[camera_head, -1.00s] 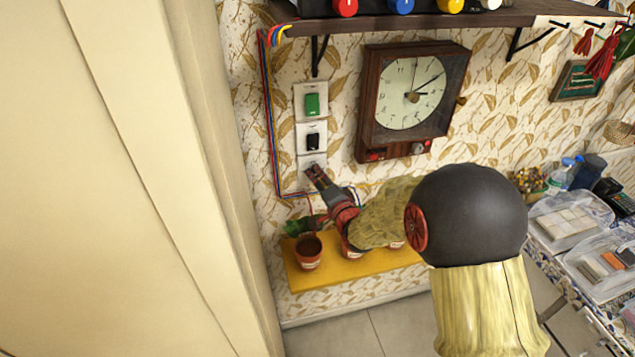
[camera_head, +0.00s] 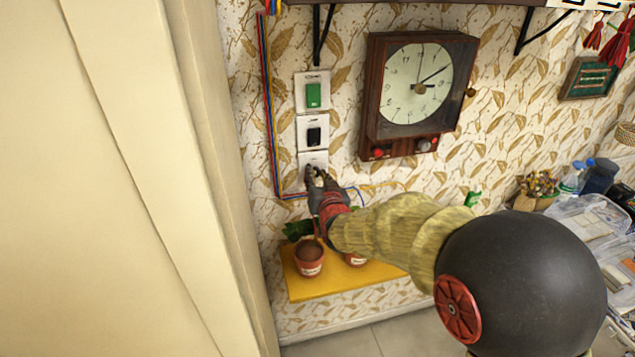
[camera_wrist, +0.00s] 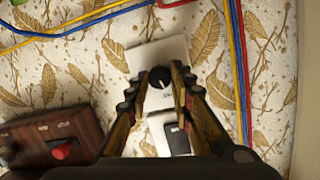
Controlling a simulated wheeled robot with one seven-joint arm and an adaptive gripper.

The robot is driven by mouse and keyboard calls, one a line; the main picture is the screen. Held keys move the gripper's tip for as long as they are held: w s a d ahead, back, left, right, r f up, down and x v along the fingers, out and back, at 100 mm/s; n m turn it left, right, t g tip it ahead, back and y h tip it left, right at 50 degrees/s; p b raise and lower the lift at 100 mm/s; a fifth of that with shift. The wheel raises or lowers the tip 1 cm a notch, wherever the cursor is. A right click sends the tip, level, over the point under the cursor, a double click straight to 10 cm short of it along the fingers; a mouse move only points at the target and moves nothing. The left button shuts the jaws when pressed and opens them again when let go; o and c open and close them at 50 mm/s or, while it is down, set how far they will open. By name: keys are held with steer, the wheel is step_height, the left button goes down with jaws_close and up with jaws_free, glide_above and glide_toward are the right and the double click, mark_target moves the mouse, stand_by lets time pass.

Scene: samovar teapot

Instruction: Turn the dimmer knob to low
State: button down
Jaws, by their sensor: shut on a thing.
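The dimmer knob (camera_wrist: 160,77) is a small round black knob with a pale pointer line, on a white wall plate (camera_wrist: 150,52). In the head view the plate (camera_head: 314,158) is the lowest of three stacked plates. My gripper (camera_wrist: 157,88) has one finger on each side of the knob and is shut on it. In the head view my gripper (camera_head: 315,176) reaches the plate from below right and hides the knob there. The pointer line slants up and to the right in the wrist view. Any low or high marking is too small to read.
A black rocker switch (camera_head: 314,135) and a green switch (camera_head: 313,95) sit above the dimmer. A wooden clock (camera_head: 415,95) hangs to the right. Coloured wires (camera_head: 269,110) run at the left. A yellow shelf (camera_head: 345,284) with pots (camera_head: 309,257) is below.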

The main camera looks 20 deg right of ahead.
steer(key=shift+a+f+n+t+h, duration=0.1)
steer(key=shift+n+t+h, duration=0.3)
steer(key=shift+n, duration=1.85)
steer(key=shift+a+f+n+t+h, duration=0.15)
steer(key=shift+n+h, duration=0.3)
steer(key=shift+n, duration=1.75)
steer(key=shift+f+n+t+h, duration=0.1)
steer(key=shift+n+t+h, duration=0.3)
steer(key=shift+n, duration=1.85)
steer(key=c, duration=1.5)
jaws_free()
steer(key=shift+c, duration=0.2)
steer(key=s+a, duration=0.2)
steer(key=s, duration=0.9)
steer(key=shift+s+a, duration=0.15)
steer(key=shift+s, duration=0.25)
